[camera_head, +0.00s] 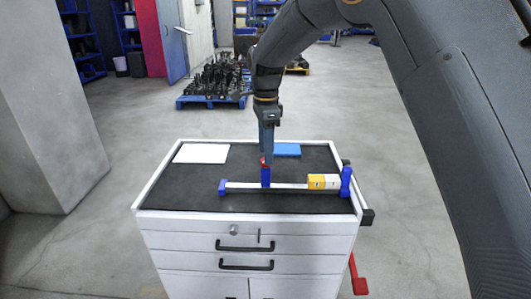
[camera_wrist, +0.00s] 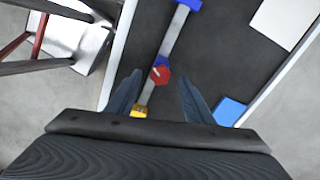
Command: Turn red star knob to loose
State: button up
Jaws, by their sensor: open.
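The red star knob (camera_head: 264,161) sits on top of a blue post (camera_head: 266,179) on a pale rail (camera_head: 285,186) that lies along the cart top. In the wrist view the knob (camera_wrist: 160,74) shows as a red disc with a pale mark on it, between my two fingers. My gripper (camera_head: 267,154) points down over the knob, with its fingers open. In the wrist view, the fingers of my gripper (camera_wrist: 159,78) stand apart on either side of the knob, with visible gaps. The head view partly hides the knob behind the fingers.
A yellow block (camera_head: 316,181) and a white block (camera_head: 332,183) are at the rail's right part, near a blue end post (camera_head: 346,182). A white sheet (camera_head: 202,153) and a blue block (camera_head: 287,150) lie behind the rail. The dark mat (camera_head: 180,190) is otherwise clear.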

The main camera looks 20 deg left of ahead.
jog(key=shift+f, duration=1.1)
jog(key=c, duration=1)
jog(key=shift+c, duration=0.2)
